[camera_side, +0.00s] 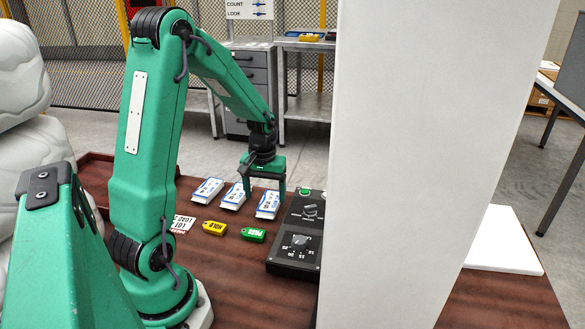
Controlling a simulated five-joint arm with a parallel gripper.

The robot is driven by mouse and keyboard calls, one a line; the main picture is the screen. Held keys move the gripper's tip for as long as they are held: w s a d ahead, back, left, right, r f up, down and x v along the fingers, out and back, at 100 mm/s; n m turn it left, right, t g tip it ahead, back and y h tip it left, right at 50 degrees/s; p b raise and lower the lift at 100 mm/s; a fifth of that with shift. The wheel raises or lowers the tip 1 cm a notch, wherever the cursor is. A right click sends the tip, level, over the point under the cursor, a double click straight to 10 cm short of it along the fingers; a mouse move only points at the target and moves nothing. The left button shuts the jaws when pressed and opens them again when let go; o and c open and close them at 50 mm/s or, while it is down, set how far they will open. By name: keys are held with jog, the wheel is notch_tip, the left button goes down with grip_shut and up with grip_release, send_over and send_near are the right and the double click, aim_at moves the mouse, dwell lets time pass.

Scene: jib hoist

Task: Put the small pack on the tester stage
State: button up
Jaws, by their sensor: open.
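My gripper (264,189) is open and points down at the right pack, one finger to each side in the picture. I cannot tell whether it touches the pack. A black tester box (294,243) with knobs and a green button lies right of the packs. A tester stage is not clearly visible; a large pale panel hides the area to the right.
The pale upright panel (425,150) blocks much of the view. A yellow tag (214,228), a green tag (253,235) and a printed card (182,224) lie in front of the packs. A white slab (503,242) lies at right. The front table (245,285) is clear.

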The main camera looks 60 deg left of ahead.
aim_at(266, 209)
jog(key=shift+f, duration=0.4)
jog(key=shift+f, duration=2.6)
jog(key=shift+c, duration=0.3)
jog(key=shift+w, duration=0.1)
jog(key=c, duration=1.1)
jog(key=shift+r, duration=0.2)
jog(key=shift+a+r, duration=0.1)
jog(key=shift+r, duration=0.85)
jog(key=shift+d+r, duration=0.25)
jog(key=shift+r, duration=0.9)
jog(key=d+r, duration=0.2)
jog(key=d, duration=0.1)
jog(key=d+r, duration=0.2)
jog(key=d, duration=0.2)
jog(key=d+r, duration=0.2)
jog(key=d, duration=0.2)
jog(key=shift+d+r, duration=0.15)
jog(key=shift+r, duration=0.1)
